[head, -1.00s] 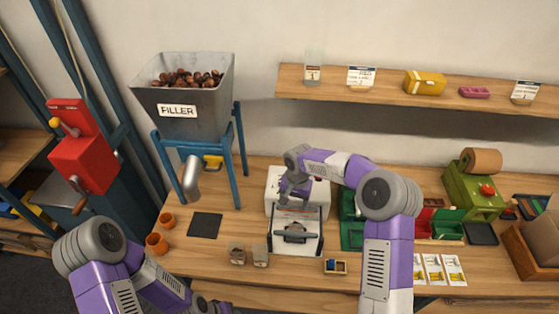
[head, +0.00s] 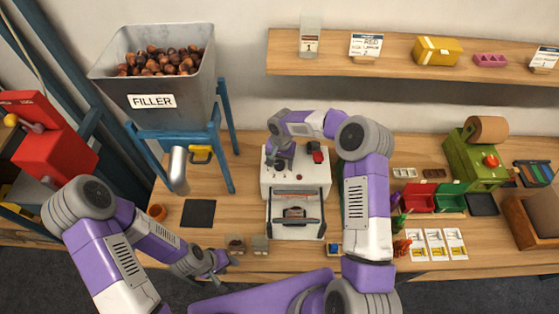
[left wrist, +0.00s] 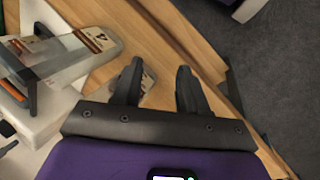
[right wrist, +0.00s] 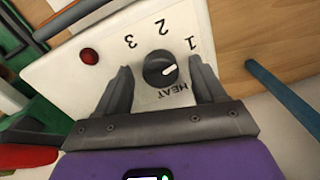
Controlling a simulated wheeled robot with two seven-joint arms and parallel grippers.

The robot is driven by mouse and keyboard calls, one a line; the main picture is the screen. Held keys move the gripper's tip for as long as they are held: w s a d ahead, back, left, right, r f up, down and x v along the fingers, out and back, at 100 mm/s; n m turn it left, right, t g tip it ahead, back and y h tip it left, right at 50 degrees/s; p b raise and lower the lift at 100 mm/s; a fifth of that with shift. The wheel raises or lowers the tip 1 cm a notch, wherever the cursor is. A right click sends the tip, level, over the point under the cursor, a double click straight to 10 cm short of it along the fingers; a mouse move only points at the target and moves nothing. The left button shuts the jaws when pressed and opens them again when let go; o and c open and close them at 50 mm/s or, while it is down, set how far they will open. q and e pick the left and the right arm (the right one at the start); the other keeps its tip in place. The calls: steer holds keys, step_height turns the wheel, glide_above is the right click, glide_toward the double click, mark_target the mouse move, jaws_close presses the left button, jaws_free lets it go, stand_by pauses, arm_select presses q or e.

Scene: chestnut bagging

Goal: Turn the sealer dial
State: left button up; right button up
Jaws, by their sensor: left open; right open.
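The white sealer (head: 268,185) stands mid-table in the head view. Its round black dial (right wrist: 160,68) shows in the right wrist view, on a white panel marked HEAT, 1, 2 and 3. The dial's white pointer points close to the 1. My right gripper (right wrist: 160,76) is open, one finger on each side of the dial with gaps showing; whether they reach down around it I cannot tell. In the head view my right gripper (head: 280,162) hides the dial. My left gripper (head: 218,264) is open and empty near the table's front edge; its fingers (left wrist: 160,70) show bare in the left wrist view.
A red button (right wrist: 89,56) sits beside the dial. The filler (head: 150,103) with chestnuts stands left, a dark mat (head: 198,213) below it. Red and green bins (head: 418,197) and a green machine (head: 470,170) stand right.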

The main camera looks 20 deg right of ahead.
steer(key=shift+f, duration=0.25)
steer(key=c, duration=1.1)
steer(key=shift+o, duration=0.2)
steer(key=shift+f+n+b, duration=0.15)
steer(key=shift+n+b, duration=0.8)
steer(key=shift+n, duration=0.05)
steer(key=shift+n+b, duration=0.75)
steer(key=shift+n, duration=0.45)
steer(key=n+b, duration=0.1)
steer(key=n, duration=0.1)
steer(key=shift+n, duration=0.3)
steer(key=shift+n+b, duration=0.35)
steer(key=shift+n, duration=1.05)
